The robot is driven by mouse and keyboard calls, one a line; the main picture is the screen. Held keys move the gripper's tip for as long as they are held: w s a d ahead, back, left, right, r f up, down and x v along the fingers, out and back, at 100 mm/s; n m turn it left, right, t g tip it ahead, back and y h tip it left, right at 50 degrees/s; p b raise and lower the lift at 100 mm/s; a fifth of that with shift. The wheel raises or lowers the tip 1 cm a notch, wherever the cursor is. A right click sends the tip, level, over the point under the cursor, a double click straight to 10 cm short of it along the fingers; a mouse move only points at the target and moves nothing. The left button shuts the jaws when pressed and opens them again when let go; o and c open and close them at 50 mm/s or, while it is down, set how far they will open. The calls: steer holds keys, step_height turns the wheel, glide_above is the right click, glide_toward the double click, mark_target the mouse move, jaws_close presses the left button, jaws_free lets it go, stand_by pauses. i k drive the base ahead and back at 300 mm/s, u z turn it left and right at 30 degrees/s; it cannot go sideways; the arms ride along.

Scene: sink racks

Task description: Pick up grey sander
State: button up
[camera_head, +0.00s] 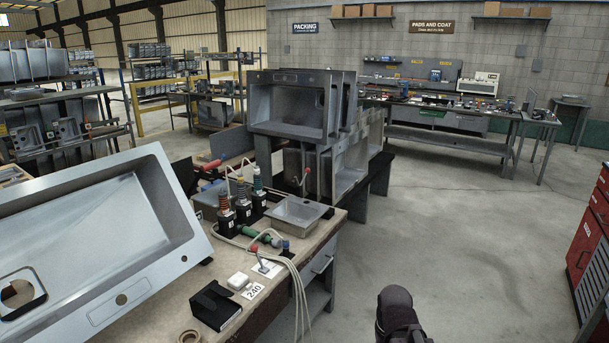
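I cannot pick out a grey sander with certainty. The nearest workbench (322,262) holds several small tools and cables that are hard to tell apart. Among them are a green-handled tool (233,233), a small white block (238,281) beside a "240" label (253,291), and a black open-topped box (216,305). A dark rounded part of my arm shows at the bottom right of centre, over the floor and apart from the bench. My gripper's fingers do not show.
A large steel sink (140,270) leans over the bench's left side. A shallow metal tray (296,213) sits near its back right corner. More sinks (290,105) stand stacked behind. A red cabinet (590,235) is at the right edge. The floor (470,240) between is clear.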

mark_target(242, 203)
steer(key=z, duration=0.6)
steer(key=i, duration=2.35)
steer(key=u, duration=0.65)
steer(key=i, duration=0.6)
steer(key=u, duration=0.7)
steer(key=i, duration=0.45)
steer(key=u, duration=0.25)
